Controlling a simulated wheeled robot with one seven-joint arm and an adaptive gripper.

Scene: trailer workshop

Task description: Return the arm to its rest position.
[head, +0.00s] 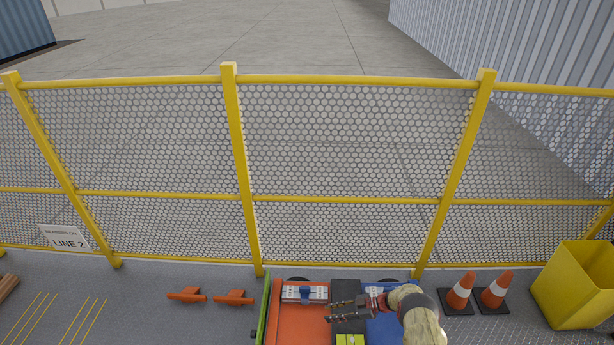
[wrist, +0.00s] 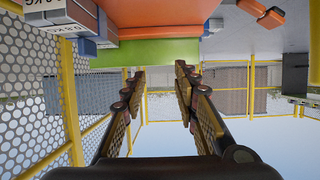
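My gripper (head: 330,310) reaches left above the orange and blue work surface at the bottom of the head view. My tan arm comes in from the right of it. In the wrist view my gripper (wrist: 160,74) has its two fingers spread wide apart, with nothing between them. The wrist view is upside down. The orange surface (wrist: 160,12) with its green edge (wrist: 158,52) lies beyond the fingertips.
A grey and blue piece (head: 304,293) lies beside my gripper. A yellow mesh fence (head: 340,198) runs behind. Two orange cones (head: 460,291) and a yellow bin (head: 575,290) stand at right. Two orange pieces (head: 233,297) lie on the floor at left.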

